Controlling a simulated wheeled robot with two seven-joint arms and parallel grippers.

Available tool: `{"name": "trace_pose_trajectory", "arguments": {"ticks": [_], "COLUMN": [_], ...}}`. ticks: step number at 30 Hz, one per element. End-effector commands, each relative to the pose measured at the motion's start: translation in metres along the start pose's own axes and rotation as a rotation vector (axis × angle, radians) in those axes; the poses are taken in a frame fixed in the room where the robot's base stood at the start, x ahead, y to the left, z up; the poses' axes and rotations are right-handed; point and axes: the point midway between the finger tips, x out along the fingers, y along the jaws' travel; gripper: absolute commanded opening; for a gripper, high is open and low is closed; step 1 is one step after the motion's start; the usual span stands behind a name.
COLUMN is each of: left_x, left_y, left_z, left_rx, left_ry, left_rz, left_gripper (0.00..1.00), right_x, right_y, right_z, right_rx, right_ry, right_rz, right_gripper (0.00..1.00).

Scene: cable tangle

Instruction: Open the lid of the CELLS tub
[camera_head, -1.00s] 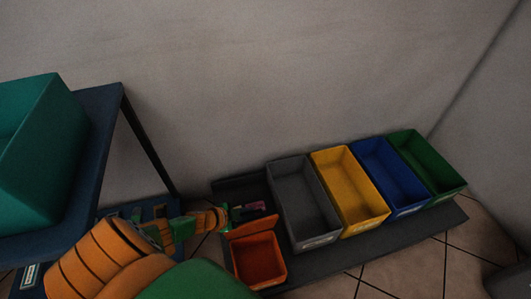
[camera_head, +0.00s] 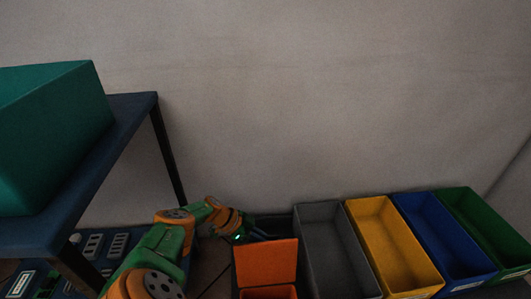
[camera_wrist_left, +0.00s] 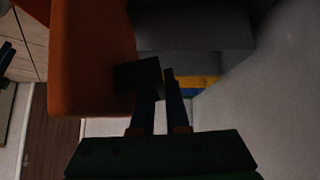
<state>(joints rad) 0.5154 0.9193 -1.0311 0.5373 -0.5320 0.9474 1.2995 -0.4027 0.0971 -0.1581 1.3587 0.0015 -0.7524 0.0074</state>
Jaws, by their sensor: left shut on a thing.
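The orange tub (camera_head: 267,293), which I take for the CELLS tub, is at the bottom middle of the head view, cut off by the frame; no name on it is readable. Its orange lid (camera_head: 267,262) stands raised at the tub's back edge, and the tub's mouth shows open in front. My left gripper (camera_head: 262,236) is behind the lid's top edge. In the left wrist view its fingers (camera_wrist_left: 160,85) are close together at a dark block (camera_wrist_left: 137,75) against the orange lid (camera_wrist_left: 92,60). They look shut on this tab-like block. My right gripper is out of view.
Grey (camera_head: 338,255), yellow (camera_head: 400,250), blue (camera_head: 447,240) and green (camera_head: 490,235) open bins stand in a row to the right. A dark table (camera_head: 135,112) with a teal box (camera_head: 55,135) is at the left. The wall is close behind.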

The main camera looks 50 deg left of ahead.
Motion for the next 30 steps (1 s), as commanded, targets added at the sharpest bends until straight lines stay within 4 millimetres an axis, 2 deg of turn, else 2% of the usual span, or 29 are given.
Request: {"name": "trace_pose_trajectory", "arguments": {"ticks": [13, 14, 15, 23, 26, 30], "left_x": [-0.001, -0.001, -0.001, -0.001, -0.011, -0.04], "left_y": [-0.002, -0.002, -0.002, -0.001, -0.002, -0.002], "left_z": [0.001, 0.001, 0.001, 0.001, -0.001, -0.003], "left_rx": [-0.004, -0.004, -0.004, -0.005, -0.005, -0.005], "left_ry": [-0.003, -0.003, -0.003, -0.003, -0.005, -0.006], "left_rz": [0.001, 0.001, 0.001, 0.002, 0.001, 0.0], "left_gripper": [0.0, 0.15, 0.23, 0.23, 0.23, 0.23], "right_x": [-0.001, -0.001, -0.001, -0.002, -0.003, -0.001], "right_y": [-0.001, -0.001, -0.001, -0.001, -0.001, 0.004], "right_z": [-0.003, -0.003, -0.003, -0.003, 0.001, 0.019], "right_rx": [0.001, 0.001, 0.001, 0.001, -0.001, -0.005], "right_ry": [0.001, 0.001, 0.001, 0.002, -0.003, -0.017], "right_rz": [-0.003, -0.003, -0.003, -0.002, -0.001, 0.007], "right_gripper": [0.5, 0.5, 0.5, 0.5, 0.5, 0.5]}}
